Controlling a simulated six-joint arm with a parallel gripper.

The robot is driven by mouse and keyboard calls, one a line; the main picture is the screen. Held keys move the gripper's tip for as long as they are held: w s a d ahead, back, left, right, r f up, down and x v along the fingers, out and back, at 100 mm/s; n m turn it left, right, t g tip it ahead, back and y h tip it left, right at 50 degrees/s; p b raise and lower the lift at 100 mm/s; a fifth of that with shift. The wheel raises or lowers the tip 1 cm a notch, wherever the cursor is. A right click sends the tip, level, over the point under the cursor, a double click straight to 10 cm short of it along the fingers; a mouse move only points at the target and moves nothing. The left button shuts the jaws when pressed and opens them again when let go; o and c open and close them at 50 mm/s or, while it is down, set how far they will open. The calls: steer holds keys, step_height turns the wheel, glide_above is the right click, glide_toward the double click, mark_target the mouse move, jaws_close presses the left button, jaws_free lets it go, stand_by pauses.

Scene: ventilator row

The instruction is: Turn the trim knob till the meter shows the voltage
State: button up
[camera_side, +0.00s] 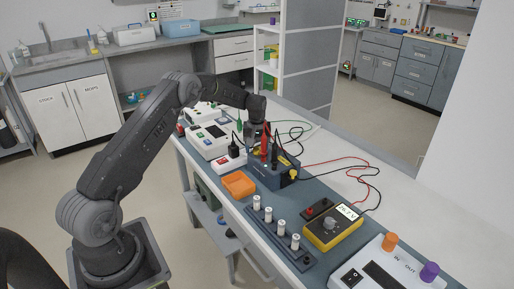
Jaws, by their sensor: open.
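The yellow meter (325,238) lies on the bench at lower right. It has a lit display (347,212) with digits too small to read surely, and a grey dial (330,223). A dark blue box (268,178) stands behind the orange tray, with red and black probes upright in its top and a yellow part (293,174) at its right end. I cannot make out the trim knob for certain. My gripper (257,138) is open and points down at the back of the blue box, beside the red probe. Its fingertips are partly hidden, so contact cannot be told.
An orange tray (239,185) and a rack of white cylinders (268,228) line the front edge. A white power strip (228,164) with a black plug is left of the box. Red and black leads (345,162) loop right. A white device (375,272) fills the near end.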

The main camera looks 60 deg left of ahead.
mark_target(257, 148)
steer(key=c, duration=0.9)
steer(key=shift+m, duration=0.8)
steer(key=o, duration=0.9)
step_height(257, 148, up, 14)
